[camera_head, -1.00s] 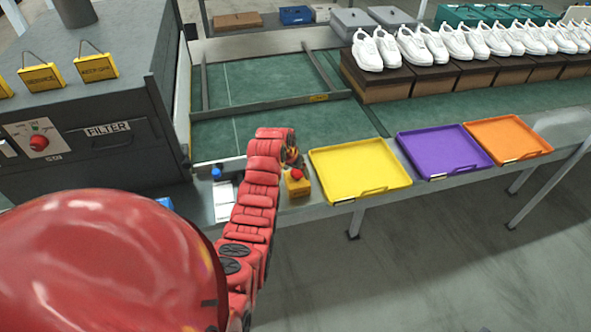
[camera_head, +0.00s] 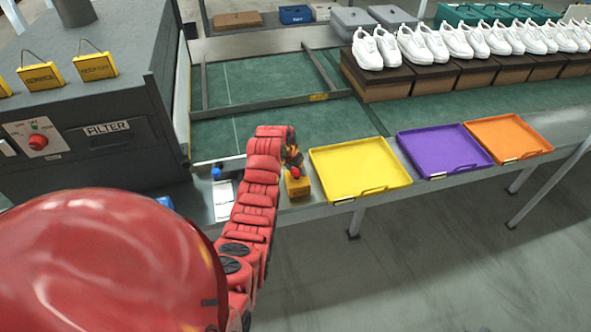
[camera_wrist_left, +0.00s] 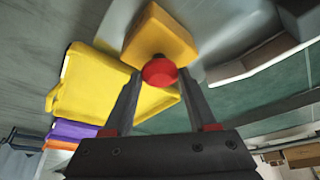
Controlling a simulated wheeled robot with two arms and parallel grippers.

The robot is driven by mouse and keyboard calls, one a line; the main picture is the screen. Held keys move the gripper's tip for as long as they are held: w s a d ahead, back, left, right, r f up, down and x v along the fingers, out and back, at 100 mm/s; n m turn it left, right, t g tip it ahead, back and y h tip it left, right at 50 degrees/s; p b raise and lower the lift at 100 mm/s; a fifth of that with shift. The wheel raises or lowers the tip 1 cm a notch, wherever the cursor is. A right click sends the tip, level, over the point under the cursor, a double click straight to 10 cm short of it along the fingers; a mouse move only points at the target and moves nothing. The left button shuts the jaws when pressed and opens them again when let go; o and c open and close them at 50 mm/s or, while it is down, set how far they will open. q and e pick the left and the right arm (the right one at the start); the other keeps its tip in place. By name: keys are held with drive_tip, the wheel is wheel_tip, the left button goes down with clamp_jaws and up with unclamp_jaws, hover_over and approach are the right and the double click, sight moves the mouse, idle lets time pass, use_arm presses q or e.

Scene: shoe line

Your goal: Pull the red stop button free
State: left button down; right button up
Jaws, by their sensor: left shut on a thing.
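The red stop button (camera_head: 296,173) sits on top of a small yellow box (camera_head: 298,187) on the near edge of the line, left of the yellow tray. In the left wrist view the round red button (camera_wrist_left: 160,72) is between the fingertips, against the face of the yellow box (camera_wrist_left: 158,33). My left gripper (camera_head: 295,164) is above the box, with its fingers reaching down to the button. In the wrist view the left gripper (camera_wrist_left: 160,76) is shut on the button's sides. My right gripper is not in view.
The yellow tray (camera_head: 316,160) is close right of the box, then purple (camera_head: 403,147) and orange (camera_head: 470,134) trays. A dark machine (camera_head: 140,143) with a red knob (camera_head: 38,142) stands left. White shoes (camera_head: 425,45) stand on boxes behind. A white card (camera_head: 223,207) lies left of my arm.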

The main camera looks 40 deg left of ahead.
use_arm(q)
drive_tip(key=shift+r+b, duration=0.3)
drive_tip(key=shift+r, duration=0.35)
drive_tip(key=c, duration=0.6)
unclamp_jaws()
drive_tip(key=shift+w, duration=0.1)
drive_tip(key=o, duration=0.4)
